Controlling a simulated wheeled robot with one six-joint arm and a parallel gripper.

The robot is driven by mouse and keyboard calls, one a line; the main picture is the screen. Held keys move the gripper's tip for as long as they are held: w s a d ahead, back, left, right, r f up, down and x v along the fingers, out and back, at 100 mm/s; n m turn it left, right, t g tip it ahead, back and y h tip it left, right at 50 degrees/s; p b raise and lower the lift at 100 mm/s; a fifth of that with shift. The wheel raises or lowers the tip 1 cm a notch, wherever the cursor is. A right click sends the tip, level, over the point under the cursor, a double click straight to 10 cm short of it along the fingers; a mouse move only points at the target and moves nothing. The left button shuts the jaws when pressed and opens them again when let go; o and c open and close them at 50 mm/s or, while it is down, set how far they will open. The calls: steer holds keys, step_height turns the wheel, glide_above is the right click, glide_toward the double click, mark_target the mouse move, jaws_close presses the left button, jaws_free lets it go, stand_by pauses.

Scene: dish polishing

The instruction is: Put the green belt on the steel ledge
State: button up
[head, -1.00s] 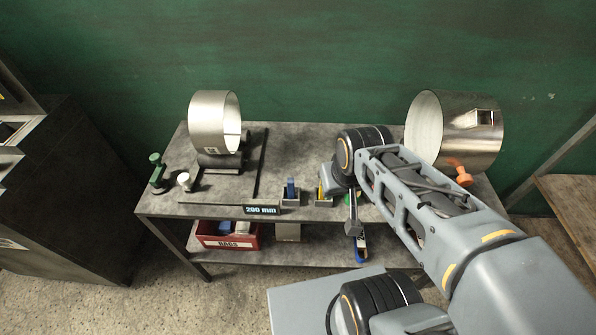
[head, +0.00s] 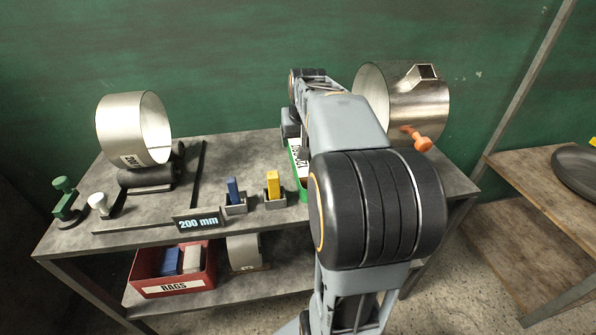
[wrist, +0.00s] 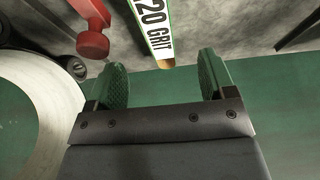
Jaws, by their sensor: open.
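The green belt (head: 299,170) has a white label with black lettering. It is by the table's right half, partly hidden behind my arm in the head view. In the wrist view the belt (wrist: 154,28) is a narrow green-and-white strip reading "20 GRIT", beyond the fingertips and roughly between their lines. My gripper (wrist: 164,72) is open and empty, its green pads apart and not touching the belt. My arm hides the gripper in the head view. I cannot tell which surface is the steel ledge.
The grey table (head: 240,160) holds a steel ring (head: 118,130) at left and a steel drum (head: 425,108) with an orange knob (head: 417,138) at right. A blue block (head: 232,190) and a yellow block (head: 273,184) stand in holders. A red rag bin (head: 172,272) is below.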

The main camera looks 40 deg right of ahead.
mark_target(299, 162)
steer(key=b+x, duration=0.1)
steer(key=x, duration=0.6)
steer(key=shift+f, duration=0.1)
steer(key=shift+d+b+x, duration=0.2)
steer(key=shift+b+x, duration=0.25)
steer(key=shift+x, duration=0.9)
steer(key=shift+d+b+x, duration=0.15)
steer(key=shift+b+x, duration=0.25)
steer(key=shift+x, duration=0.9)
steer(key=shift+r, duration=0.2)
steer(key=c, duration=1.2)
steer(key=shift+r, duration=0.1)
